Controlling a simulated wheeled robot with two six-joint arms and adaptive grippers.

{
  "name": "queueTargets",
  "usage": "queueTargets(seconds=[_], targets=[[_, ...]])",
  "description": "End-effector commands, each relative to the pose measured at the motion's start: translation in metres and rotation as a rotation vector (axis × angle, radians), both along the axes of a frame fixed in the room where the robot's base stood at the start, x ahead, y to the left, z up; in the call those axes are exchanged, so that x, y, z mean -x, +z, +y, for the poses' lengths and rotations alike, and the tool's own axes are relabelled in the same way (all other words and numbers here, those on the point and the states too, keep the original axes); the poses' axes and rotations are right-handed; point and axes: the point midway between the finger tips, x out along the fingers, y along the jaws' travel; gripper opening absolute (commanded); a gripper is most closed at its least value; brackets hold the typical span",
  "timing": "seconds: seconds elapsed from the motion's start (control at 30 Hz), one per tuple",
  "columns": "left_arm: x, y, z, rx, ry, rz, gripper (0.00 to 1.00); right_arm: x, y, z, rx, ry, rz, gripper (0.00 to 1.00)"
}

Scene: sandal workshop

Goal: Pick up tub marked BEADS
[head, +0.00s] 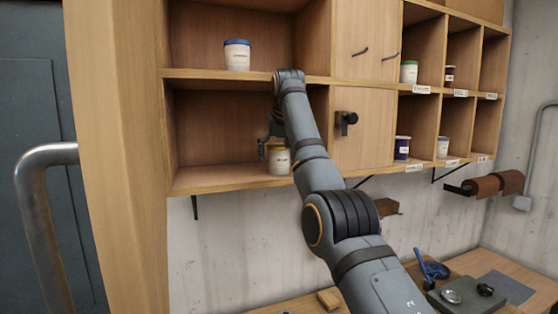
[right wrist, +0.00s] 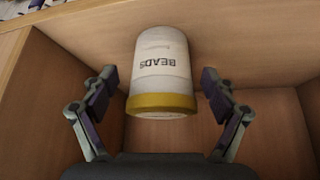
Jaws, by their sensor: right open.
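The tub marked BEADS (right wrist: 162,70) is white with a yellow lid and appears upside down in the right wrist view. In the head view the tub (head: 279,161) stands upright on the lower shelf of the wooden cabinet, partly covered by my right arm. My right gripper (right wrist: 160,98) is open, with one finger on each side of the tub and a visible gap on both sides. In the head view my right gripper (head: 270,147) is at the tub's upper left, partly hidden by the arm. My left gripper is not in view.
A blue-lidded tub (head: 237,55) stands on the shelf above. Cubbies at right hold a green-lidded tub (head: 409,72) and several other containers. A cabinet door with a dark knob (head: 346,119) is right of the arm. The lower shelf (head: 215,178) is clear left of the tub.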

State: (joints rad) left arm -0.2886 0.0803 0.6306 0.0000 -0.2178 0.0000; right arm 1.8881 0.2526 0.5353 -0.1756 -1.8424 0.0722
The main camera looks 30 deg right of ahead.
Motion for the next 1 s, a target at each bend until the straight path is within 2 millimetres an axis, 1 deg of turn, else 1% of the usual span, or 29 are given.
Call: queueTargets(seconds=[0.03,0.07,0.13,0.2,0.33,0.43,0.93,1.0], targets=[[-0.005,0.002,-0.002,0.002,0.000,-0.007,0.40,-0.004,-0.008,-0.001,0.001,0.000,0.001,0.86],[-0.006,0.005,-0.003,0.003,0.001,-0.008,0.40,-0.007,-0.011,-0.002,0.000,-0.001,0.001,0.86],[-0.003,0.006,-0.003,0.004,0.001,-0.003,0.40,-0.011,-0.018,-0.004,0.000,-0.001,0.001,0.86],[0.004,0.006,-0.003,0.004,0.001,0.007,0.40,-0.013,-0.022,-0.005,0.000,0.000,0.000,0.86],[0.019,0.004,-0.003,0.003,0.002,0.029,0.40,-0.014,-0.024,-0.005,0.000,0.001,-0.001,0.86],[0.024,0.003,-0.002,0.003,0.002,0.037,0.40,-0.014,-0.024,-0.005,0.000,0.000,-0.001,0.85],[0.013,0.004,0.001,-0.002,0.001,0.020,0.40,-0.014,-0.024,-0.005,0.000,0.000,-0.001,0.17],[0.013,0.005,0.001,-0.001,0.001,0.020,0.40,-0.014,-0.023,-0.005,0.000,0.001,-0.002,0.16]])
